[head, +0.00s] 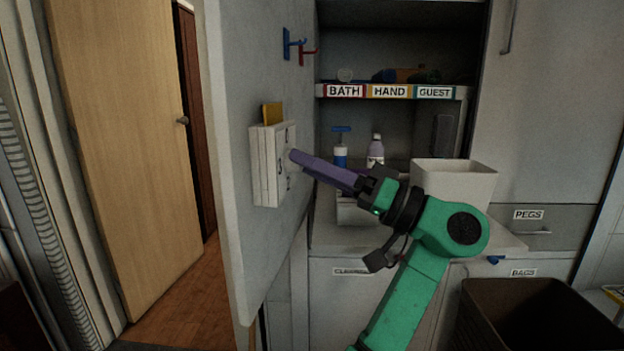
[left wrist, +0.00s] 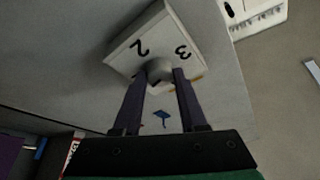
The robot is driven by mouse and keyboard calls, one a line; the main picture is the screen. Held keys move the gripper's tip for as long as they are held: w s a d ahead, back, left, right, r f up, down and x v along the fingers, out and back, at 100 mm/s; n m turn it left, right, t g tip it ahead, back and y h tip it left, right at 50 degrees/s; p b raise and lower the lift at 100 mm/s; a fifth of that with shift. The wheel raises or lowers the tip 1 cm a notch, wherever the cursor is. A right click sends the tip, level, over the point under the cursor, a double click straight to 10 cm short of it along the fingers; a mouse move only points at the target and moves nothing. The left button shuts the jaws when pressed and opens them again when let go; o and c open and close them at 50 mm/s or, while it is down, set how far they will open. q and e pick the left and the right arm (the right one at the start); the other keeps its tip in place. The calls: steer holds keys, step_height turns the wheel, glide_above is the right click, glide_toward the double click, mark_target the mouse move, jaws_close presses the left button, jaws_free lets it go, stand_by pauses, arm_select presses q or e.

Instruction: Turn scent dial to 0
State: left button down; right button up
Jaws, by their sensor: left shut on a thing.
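The scent dispenser is a white box (head: 267,168) mounted on the grey wall panel, and its dial face is turned to the right in the head view. In the left wrist view the box (left wrist: 165,38) shows the numbers 2 and 3 beside a round grey dial knob (left wrist: 159,70). My left gripper (head: 294,156) has its purple fingers at the dial face. In the left wrist view the gripper (left wrist: 160,76) is shut on the dial knob, one finger on each side. The fingers hide part of the face, and I cannot tell where the dial points.
A yellow card (head: 272,113) stands at the top of the box. Blue and red hooks (head: 295,46) are above it.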

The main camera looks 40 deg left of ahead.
arm_select(q)
steer(key=n+g+h+b, duration=0.1)
steer(key=n+g+h, duration=0.1)
steer(key=n, duration=0.5)
steer(key=n+g+h+b, duration=0.1)
steer(key=n+g+b, duration=0.1)
steer(key=n, duration=0.5)
steer(key=n+g+h+b, duration=0.1)
steer(key=n+g+h, duration=0.1)
steer(key=n, duration=0.5)
steer(key=shift+w+a+r+g+h+b, duration=0.1)
steer(key=shift+w+a+g+h+b, duration=0.25)
steer(key=shift+g, duration=0.55)
arm_select(e)
step_height(320, 180, up, 13)
steer(key=a, duration=0.2)
steer(key=shift+w+n+t+y, duration=0.3)
steer(key=shift+w+y, duration=0.05)
steer(key=shift+y, duration=0.05)
arm_select(q)
steer(key=shift+d+n, duration=0.1)
steer(key=shift+n, duration=0.2)
steer(key=shift+c, duration=2.3)
jaws_free()
